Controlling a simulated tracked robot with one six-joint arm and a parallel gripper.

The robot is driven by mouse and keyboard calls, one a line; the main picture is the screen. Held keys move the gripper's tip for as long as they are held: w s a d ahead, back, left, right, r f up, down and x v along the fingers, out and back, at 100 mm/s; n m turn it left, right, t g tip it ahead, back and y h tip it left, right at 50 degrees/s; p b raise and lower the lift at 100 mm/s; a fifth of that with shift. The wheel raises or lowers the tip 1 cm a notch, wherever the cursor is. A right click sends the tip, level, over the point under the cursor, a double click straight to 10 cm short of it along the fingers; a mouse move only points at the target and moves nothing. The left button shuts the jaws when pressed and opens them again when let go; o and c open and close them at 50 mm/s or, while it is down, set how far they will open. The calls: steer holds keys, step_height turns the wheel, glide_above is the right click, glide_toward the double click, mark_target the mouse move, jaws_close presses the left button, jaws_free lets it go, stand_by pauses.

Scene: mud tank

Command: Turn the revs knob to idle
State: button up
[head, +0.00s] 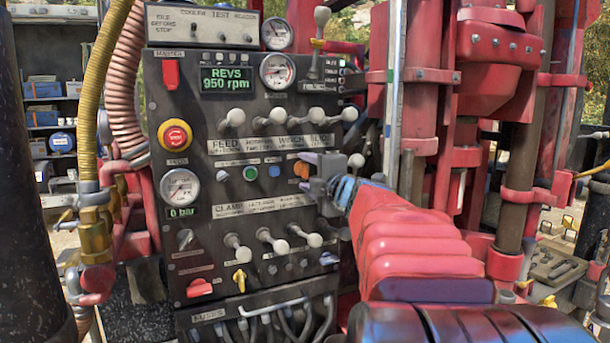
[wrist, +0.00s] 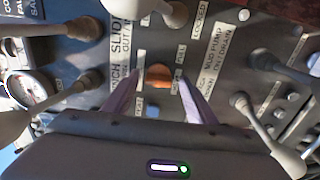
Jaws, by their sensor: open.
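An orange knob (head: 301,170) sits on the dark control panel, at its right side in the head view. It also shows in the wrist view (wrist: 159,76), between small labels too blurred to read surely; I take it for the revs knob. My gripper (head: 305,172) is open in front of it. In the wrist view its two purple fingers (wrist: 159,84) stand on either side of the knob, with a visible gap to each. I cannot tell how deep the fingertips reach or which setting the knob points at. The green display (head: 227,79) reads REVS 950 rpm.
White-knobbed levers stand close around my gripper: a feed and winch row (head: 275,117) above and a clamp row (head: 270,238) below. A red emergency button (head: 175,135) and a pressure gauge (head: 180,188) are on the left. Red rig columns (head: 420,110) stand to the right.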

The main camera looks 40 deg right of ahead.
steer(key=shift+s, duration=0.15)
steer(key=v, duration=1.3)
steer(key=shift+s+a, duration=0.2)
steer(key=shift+s, duration=0.05)
steer(key=w+a+r+m+t+y, duration=0.1)
steer(key=w+a+r+m+y, duration=0.2)
steer(key=w+a, duration=0.9)
steer(key=s+a+f+m+g, duration=0.4)
steer(key=s+a+f, duration=0.3)
steer(key=f, duration=0.4)
steer(key=s+a+f+m+g+y, duration=0.1)
steer(key=s+a+f+m+g, duration=0.3)
steer(key=s+a+f, duration=0.3)
steer(key=s+a+f+m+g+y, duration=0.1)
steer(key=s+a+f+m+g, duration=0.2)
steer(key=s+a+f, duration=0.5)
step_height(320, 180, down, 7)
steer(key=shift+s+r+m+g, duration=0.1)
steer(key=shift+s+m+g, duration=0.3)
steer(key=shift+s+g, duration=0.55)
